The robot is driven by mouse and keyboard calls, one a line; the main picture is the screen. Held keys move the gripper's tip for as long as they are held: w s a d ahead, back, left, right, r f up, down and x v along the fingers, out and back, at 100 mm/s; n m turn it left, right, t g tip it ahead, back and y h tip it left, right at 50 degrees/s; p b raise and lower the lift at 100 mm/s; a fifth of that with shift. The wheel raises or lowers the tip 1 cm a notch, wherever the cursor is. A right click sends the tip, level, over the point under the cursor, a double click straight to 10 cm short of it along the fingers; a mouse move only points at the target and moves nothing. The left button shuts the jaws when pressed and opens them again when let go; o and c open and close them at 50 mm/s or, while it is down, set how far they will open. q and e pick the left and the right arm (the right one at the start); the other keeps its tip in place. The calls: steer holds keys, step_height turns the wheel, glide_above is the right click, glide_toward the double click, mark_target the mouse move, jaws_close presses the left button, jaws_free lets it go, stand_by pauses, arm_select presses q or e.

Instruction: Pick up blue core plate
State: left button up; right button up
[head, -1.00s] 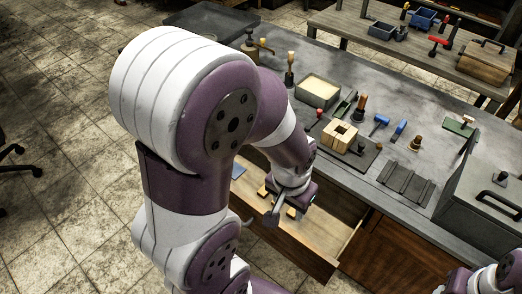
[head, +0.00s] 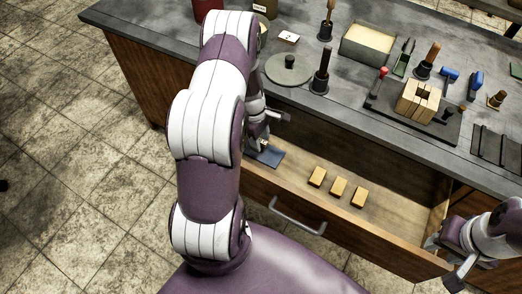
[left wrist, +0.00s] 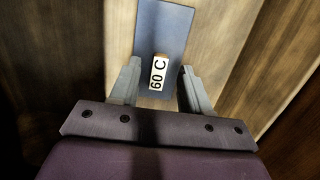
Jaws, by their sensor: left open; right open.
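The blue core plate (head: 270,156) lies in the open drawer at its left end, partly hidden by my left arm in the head view. In the left wrist view the blue core plate (left wrist: 160,25) carries a white label (left wrist: 158,73) reading "60 C". My right gripper (head: 444,264) is open and empty near the drawer's right end.
The drawer (head: 340,232) is pulled out, with its handle (head: 298,216) in front. Three wooden blocks (head: 338,187) lie in it, right of the plate. The bench top (head: 345,105) above holds a round grey disc (head: 288,70), a sand box (head: 367,45) and several tools.

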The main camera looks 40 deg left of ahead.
mark_target(261, 141)
arm_select(q)
steer(key=f, duration=0.3)
steer(key=shift+w+d+f, duration=0.15)
steer(key=shift+d+f, duration=0.1)
steer(key=shift+r, duration=0.1)
jaws_close()
steer(key=shift+r, duration=0.1)
